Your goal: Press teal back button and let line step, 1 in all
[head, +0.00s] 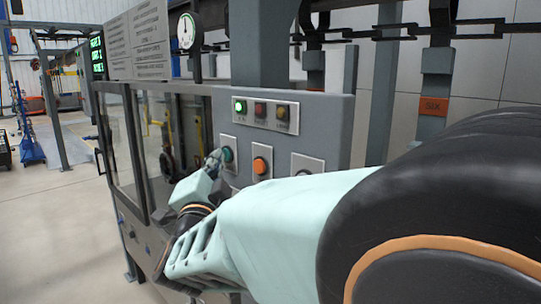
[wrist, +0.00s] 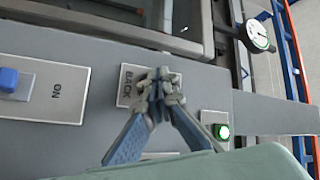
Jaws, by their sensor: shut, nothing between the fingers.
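The teal back button (head: 228,154) sits on its light plate on the grey control panel (head: 335,118) in the head view. My gripper (head: 216,157) is shut and empty, with its fingertips at the button. In the wrist view my gripper (wrist: 158,80) covers the middle of the plate marked BACK (wrist: 127,85), and the button itself is hidden behind the fingers. I cannot tell whether the fingertips touch or press the button.
An orange button (head: 260,166) is to the right of the back button. A lit green lamp (head: 240,106) is above it. A dial gauge (head: 187,31) stands on top. Chain and hooks hang behind.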

